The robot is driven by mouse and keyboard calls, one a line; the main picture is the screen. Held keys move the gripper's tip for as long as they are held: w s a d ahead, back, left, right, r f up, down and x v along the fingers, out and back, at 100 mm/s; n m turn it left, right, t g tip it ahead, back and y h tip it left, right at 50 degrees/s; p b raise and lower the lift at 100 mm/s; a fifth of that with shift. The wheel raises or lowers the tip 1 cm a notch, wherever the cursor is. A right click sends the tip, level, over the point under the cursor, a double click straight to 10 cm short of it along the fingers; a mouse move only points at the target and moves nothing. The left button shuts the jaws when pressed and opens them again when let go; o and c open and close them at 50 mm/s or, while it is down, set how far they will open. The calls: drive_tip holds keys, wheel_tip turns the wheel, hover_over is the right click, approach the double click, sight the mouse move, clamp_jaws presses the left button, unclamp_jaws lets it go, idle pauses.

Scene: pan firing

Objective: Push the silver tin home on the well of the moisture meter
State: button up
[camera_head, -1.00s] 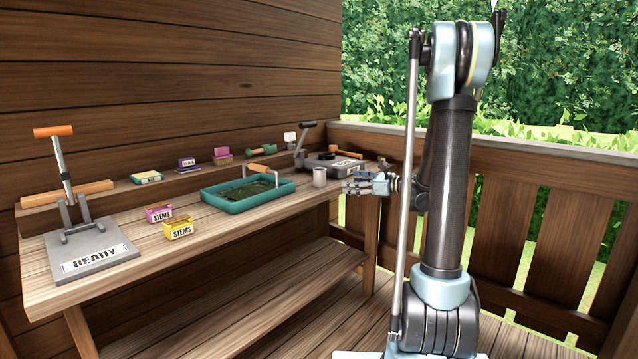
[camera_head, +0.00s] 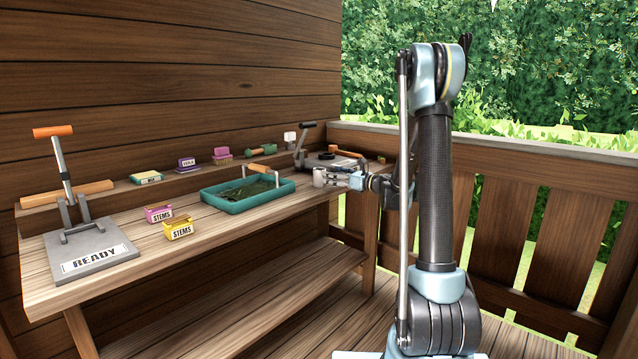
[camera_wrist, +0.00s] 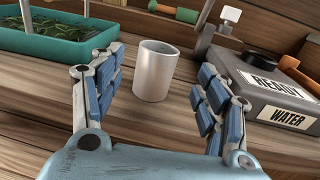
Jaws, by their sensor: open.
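The silver tin (camera_head: 319,177) stands upright on the bench, right of the green tray. In the wrist view the tin (camera_wrist: 153,75) shows its open top between my spread fingers, with a gap on each side. My gripper (camera_wrist: 160,80) is open and low over the bench; in the head view it (camera_head: 340,179) points left at the tin. A grey box (camera_wrist: 268,98) labelled READY and WATER, with a dark round part on top, stands right of the tin. It looks like the moisture meter, and the tin is apart from it. I cannot make out its well clearly.
The green tray (camera_head: 235,208) with plants and a wooden-handled tool lies left of the tin. A lever post (camera_wrist: 205,28) rises behind the grey box. A ledge runs behind.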

sight(320, 174)
drive_tip(key=shift+x, duration=0.9)
drive_tip(key=shift+f+x, duration=0.25)
drive_tip(key=shift+x, duration=1.05)
drive_tip(key=shift+f+x, duration=0.25)
drive_tip(key=shift+x, duration=1.05)
drive_tip(key=shift+c, duration=0.5)
drive_tip(key=c, duration=1.1)
